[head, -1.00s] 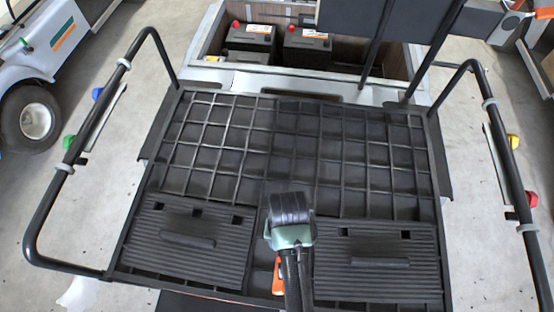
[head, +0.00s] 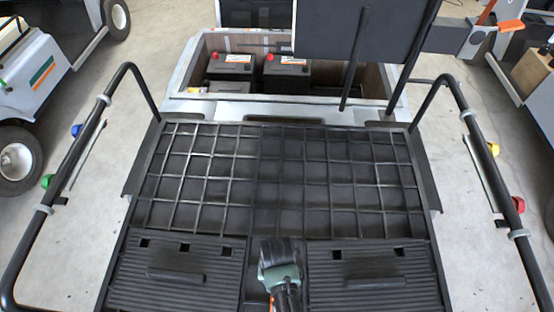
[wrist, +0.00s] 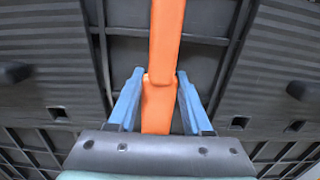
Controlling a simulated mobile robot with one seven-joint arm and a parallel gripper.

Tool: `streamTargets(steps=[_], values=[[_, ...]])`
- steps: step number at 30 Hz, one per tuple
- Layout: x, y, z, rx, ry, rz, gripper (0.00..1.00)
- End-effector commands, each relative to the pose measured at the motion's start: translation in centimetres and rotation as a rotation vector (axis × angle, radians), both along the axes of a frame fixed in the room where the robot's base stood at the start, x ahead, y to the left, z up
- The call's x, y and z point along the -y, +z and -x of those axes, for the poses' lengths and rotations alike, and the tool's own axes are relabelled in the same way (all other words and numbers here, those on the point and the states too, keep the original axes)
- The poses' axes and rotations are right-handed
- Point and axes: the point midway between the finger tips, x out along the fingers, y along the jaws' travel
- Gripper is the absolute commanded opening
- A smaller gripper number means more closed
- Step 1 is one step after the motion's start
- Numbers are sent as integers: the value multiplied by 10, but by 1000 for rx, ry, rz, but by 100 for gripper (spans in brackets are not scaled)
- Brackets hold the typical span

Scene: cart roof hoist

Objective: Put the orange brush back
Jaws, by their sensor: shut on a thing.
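The orange brush shows in the wrist view as a long orange handle (wrist: 166,40) running from the top edge down between my blue fingers. My gripper (wrist: 160,76) is shut on this handle. In the head view my arm's dark and green end (head: 281,266) hangs over the black slatted deck (head: 255,190), near its front middle between two ribbed panels. Only a sliver of orange (head: 271,302) shows beside it there. The brush's head is not visible, and its height over the deck is hard to tell.
Left (head: 176,273) and right (head: 372,276) ribbed panels with handles flank my gripper. Black tube rails (head: 78,165) (head: 490,165) run along both sides, with coloured knobs outside them. An open bay (head: 200,80) with batteries (head: 287,77) lies behind the deck, below a dark raised panel (head: 325,30).

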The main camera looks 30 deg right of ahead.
Motion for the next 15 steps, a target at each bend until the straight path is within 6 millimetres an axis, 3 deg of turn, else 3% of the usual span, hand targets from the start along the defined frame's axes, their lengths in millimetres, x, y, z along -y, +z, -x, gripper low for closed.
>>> streamTargets(steps=[1,6,15], values=[[0,-2,0,0,0,0,51],[0,-1,0,0,0,0,80],[0,1,0,0,0,0,80]])
